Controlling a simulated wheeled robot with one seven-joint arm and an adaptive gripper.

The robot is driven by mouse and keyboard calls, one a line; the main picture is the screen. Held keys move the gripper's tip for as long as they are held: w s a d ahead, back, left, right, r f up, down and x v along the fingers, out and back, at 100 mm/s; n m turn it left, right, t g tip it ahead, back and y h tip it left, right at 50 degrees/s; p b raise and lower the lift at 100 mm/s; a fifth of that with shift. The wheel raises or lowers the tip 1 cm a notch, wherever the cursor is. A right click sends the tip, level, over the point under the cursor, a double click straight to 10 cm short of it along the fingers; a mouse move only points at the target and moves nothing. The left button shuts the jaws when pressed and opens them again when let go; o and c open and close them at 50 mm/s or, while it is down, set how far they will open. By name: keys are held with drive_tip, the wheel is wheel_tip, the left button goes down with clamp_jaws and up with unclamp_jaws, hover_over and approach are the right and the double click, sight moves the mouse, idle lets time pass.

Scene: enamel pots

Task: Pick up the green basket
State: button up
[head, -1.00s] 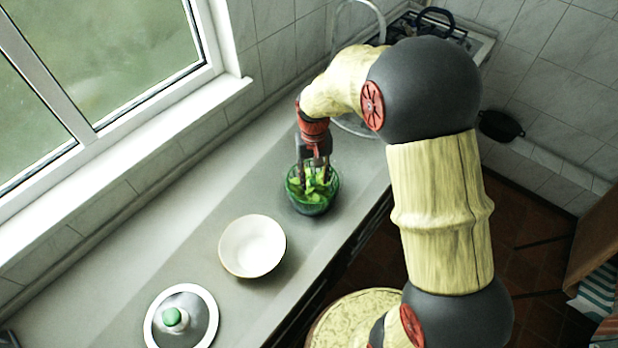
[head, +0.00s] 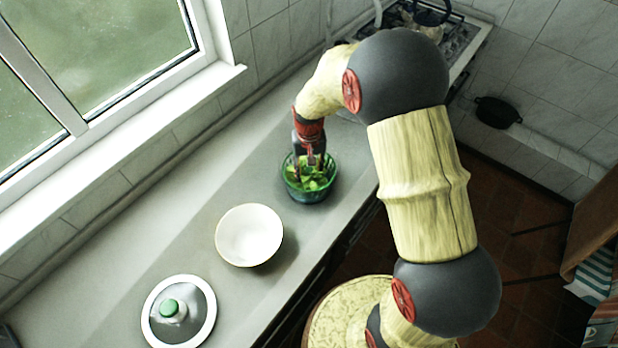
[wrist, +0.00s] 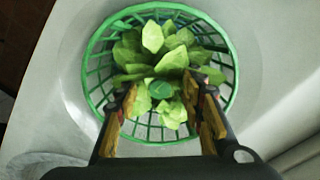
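The green basket (head: 291,186) is a round, see-through wire-mesh bowl on the grey counter, filled with light green leaves (head: 318,179). It also shows in the wrist view (wrist: 93,62), upright, with its rim nearly whole in sight. My gripper (head: 311,170) points down into the basket, over the leaves. In the wrist view my gripper (wrist: 163,92) has its two fingers spread, with leaves and a small round green piece (wrist: 160,88) seen between them. The fingers hide part of the near rim. I cannot tell whether the fingertips touch the leaves.
A white bowl (head: 249,235) stands in front of the basket on the counter (head: 203,207). A lid with a green knob (head: 178,312) lies nearer. The window wall runs along the left. A stove (head: 452,50) is at the far end. The counter edge drops off to the right.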

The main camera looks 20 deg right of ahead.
drive_tip(key=shift+c, duration=0.5)
clamp_jaws()
